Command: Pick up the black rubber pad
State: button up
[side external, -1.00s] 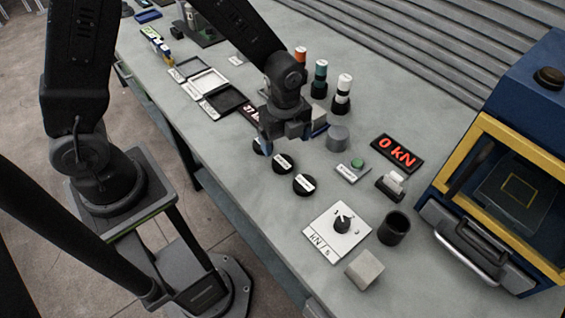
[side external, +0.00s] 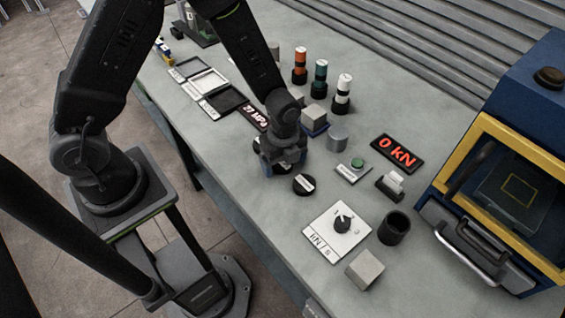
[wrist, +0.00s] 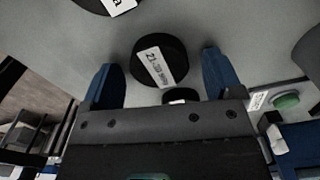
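A round black rubber pad (wrist: 176,60) with a white label lies on the grey bench in the wrist view, between the two blue fingers of my gripper (wrist: 158,62). The fingers are apart, with a gap on each side of the pad, so my gripper is open. A second black pad (wrist: 95,4) is cut off at the top, and a third (wrist: 180,92) is partly hidden behind the gripper body. In the side view my gripper (side external: 284,170) is low over the row of pads and hides most of them. One labelled black pad (side external: 304,185) shows clear, just to its right.
A dial plate (side external: 337,232), a grey cube (side external: 365,270), a dark cup (side external: 394,229) and a green button (side external: 357,163) stand to the right. A grey cylinder (side external: 337,138) and a block on a blue base (side external: 314,118) stand behind the gripper. Trays (side external: 222,100) lie farther left.

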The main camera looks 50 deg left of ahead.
jog(key=c, duration=0.9)
jog(key=shift+r, duration=0.15)
jog(key=shift+c, duration=0.2)
